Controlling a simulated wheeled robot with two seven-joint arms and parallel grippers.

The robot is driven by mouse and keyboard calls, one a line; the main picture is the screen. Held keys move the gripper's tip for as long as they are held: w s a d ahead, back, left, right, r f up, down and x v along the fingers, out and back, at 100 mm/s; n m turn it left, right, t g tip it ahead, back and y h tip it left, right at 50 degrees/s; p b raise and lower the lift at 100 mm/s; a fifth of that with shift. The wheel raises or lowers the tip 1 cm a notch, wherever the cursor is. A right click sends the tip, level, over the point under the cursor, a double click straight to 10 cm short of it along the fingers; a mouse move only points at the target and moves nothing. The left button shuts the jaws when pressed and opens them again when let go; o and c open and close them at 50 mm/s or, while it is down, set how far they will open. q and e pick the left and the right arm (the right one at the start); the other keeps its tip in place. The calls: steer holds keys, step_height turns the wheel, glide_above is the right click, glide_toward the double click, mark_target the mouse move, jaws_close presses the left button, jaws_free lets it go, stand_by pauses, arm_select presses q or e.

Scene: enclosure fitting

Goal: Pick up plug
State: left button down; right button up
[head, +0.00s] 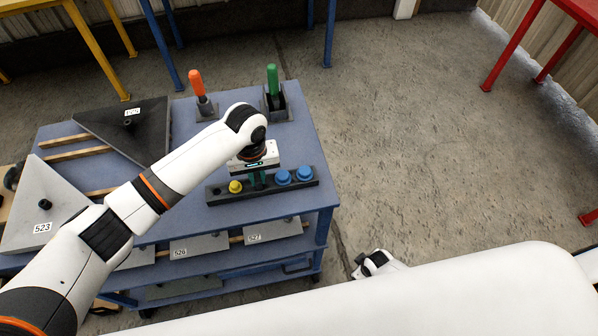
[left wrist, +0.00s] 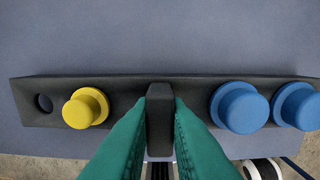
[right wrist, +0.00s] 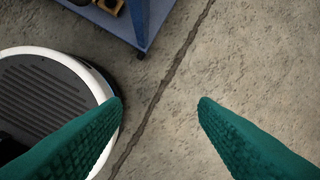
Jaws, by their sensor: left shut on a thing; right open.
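The black rack (head: 215,198) on the blue cart holds a yellow plug (head: 235,187) and two blue plugs (head: 283,177) (head: 305,173). In the left wrist view the rack (left wrist: 195,88) has an empty hole at its left end, beside the yellow plug (left wrist: 84,108). The blue plugs (left wrist: 240,107) (left wrist: 297,105) stand on the right. My left gripper (left wrist: 160,112) is shut on a dark upright block (left wrist: 160,120) at the rack's middle, between the yellow and blue plugs. I cannot tell whether the block is part of the rack. My right gripper (right wrist: 161,105) is open and empty above the floor.
The blue cart (head: 312,150) carries an orange-handled tool (head: 196,82) and a green-handled tool (head: 272,80) at the back. Grey and dark panels (head: 130,125) lie at left. Labelled panels (head: 270,231) sit on the shelf below. Open floor (head: 430,150) lies right of the cart.

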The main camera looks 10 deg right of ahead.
arm_select(q)
steer(key=shift+f, duration=0.1)
arm_select(e)
steer(key=w+d+r+n, duration=0.1)
steer(key=w+r+n, duration=0.7)
steer(key=w+r, duration=1.35)
steer(key=a+r+n, duration=0.2)
steer(key=a+r, duration=0.2)
steer(key=r, duration=0.2)
steer(key=a+r+n+g, duration=0.1)
steer(key=a+r+n, duration=0.2)
steer(key=r, duration=0.3)
steer(key=a+r+n+g, duration=0.1)
steer(key=a+r+n, duration=0.2)
steer(key=a+r, duration=0.3)
steer(key=shift+w+a+r, duration=0.1)
steer(key=shift+w+r, duration=0.25)
steer(key=shift+r, duration=0.2)
steer(key=s+a+r+n, duration=0.2)
steer(key=a+r+n, duration=0.15)
steer(key=r, duration=0.25)
glide_above(304, 171)
steer(key=f, duration=0.6)
steer(key=shift+a+f, duration=0.2)
steer(key=shift+a, duration=0.1)
steer(key=shift+d+f, duration=0.15)
steer(key=shift+f, duration=1.2)
steer(key=shift+d+f, duration=0.1)
steer(key=shift+f, duration=1.2)
steer(key=c, duration=0.9)
